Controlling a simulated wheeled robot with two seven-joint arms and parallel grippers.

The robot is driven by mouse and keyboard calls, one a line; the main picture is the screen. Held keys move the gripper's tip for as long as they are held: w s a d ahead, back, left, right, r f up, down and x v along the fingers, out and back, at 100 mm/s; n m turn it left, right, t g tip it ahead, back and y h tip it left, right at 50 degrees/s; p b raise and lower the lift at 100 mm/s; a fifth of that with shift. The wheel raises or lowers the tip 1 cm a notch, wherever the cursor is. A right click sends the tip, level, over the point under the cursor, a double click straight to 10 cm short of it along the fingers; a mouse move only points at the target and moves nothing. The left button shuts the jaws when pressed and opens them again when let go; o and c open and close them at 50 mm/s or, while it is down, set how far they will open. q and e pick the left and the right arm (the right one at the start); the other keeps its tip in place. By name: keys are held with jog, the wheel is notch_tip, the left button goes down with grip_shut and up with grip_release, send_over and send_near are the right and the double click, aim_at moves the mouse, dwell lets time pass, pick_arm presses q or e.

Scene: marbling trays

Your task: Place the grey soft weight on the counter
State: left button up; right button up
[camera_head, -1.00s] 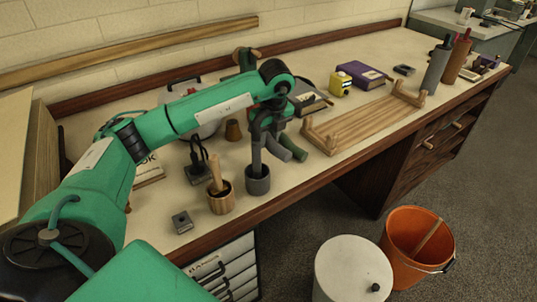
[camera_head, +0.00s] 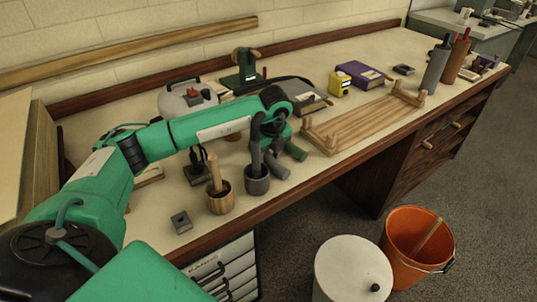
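The grey soft weight (camera_head: 277,166) looks like a dark grey roll, slanting just right of the grey cup (camera_head: 257,184). My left gripper (camera_head: 265,148) points down above it, its fingers dark and partly merged with the things behind. It appears shut on the upper end of the weight. The weight is low over the pale counter (camera_head: 330,178); I cannot tell whether it touches. A similar dark green roll (camera_head: 296,150) lies just beyond it. My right gripper is not in view.
A wooden cup with a pestle (camera_head: 219,202) stands left of the grey cup. A wooden rack (camera_head: 365,122) lies to the right. A yellow bottle (camera_head: 339,83) and purple book (camera_head: 362,74) are behind. The counter's front edge is near; an orange bucket (camera_head: 405,270) stands on the floor.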

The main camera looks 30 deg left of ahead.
aim_at(272, 158)
pick_arm(q)
jog(key=shift+o, duration=0.6)
jog(key=shift+r, duration=0.1)
notch_tip(272, 158, up, 12)
jog(key=d, duration=0.1)
jog(key=shift+s+d, duration=0.35)
